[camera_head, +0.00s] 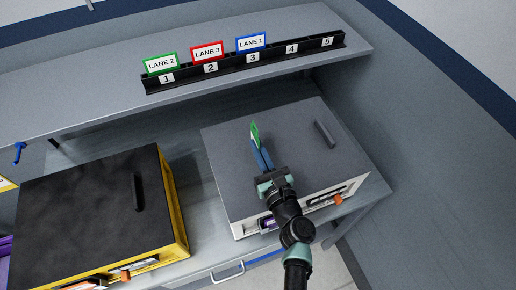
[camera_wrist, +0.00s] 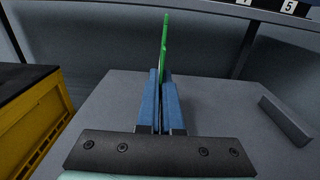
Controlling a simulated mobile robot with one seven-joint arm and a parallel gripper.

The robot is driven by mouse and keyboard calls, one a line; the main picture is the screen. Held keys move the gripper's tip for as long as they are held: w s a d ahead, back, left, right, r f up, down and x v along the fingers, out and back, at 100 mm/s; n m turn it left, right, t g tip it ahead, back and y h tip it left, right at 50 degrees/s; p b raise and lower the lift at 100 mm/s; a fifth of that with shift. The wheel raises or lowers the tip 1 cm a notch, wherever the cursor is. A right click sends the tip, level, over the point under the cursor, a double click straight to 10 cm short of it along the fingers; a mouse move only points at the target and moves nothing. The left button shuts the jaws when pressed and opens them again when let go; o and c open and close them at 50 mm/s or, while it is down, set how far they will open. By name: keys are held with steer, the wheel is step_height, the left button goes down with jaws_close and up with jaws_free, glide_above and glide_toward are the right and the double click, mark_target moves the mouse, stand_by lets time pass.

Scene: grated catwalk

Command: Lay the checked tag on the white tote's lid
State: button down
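My gripper (camera_head: 261,158) is above the grey lid (camera_head: 290,140) of the white tote (camera_head: 236,222). It is shut on a thin green-edged tag (camera_head: 254,131), which stands up from between the blue fingertips. In the wrist view the tag (camera_wrist: 164,45) shows nearly edge-on, upright between the fingers, so I cannot read its face or tell whether it is checked. The lid (camera_wrist: 225,110) lies below and beyond the fingers, with a dark handle bar on its right. I cannot tell exactly how high the tag is above the lid.
A yellow tote (camera_head: 175,200) with a black lid stands to the left. Behind, a shelf holds a black numbered rack (camera_head: 230,70) with LANE 2, LANE 3 and LANE 1 cards; slots 4 and 5 hold no card. The lid's handle (camera_head: 325,134) sticks up at right.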

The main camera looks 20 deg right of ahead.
steer(key=shift+f+b, duration=0.6)
steer(key=shift+b, duration=0.05)
steer(key=c, duration=1.1)
jaws_free()
steer(key=shift+r, duration=0.1)
steer(key=shift+s+r+p, duration=0.15)
steer(key=shift+r+p, duration=0.6)
steer(key=shift+p, duration=0.2)
steer(key=s, duration=0.6)
steer(key=s+b, duration=0.1)
steer(key=s, duration=0.4)
steer(key=shift+s+d+f, duration=0.1)
steer(key=shift+s+d, duration=0.1)
steer(key=shift+s, duration=0.2)
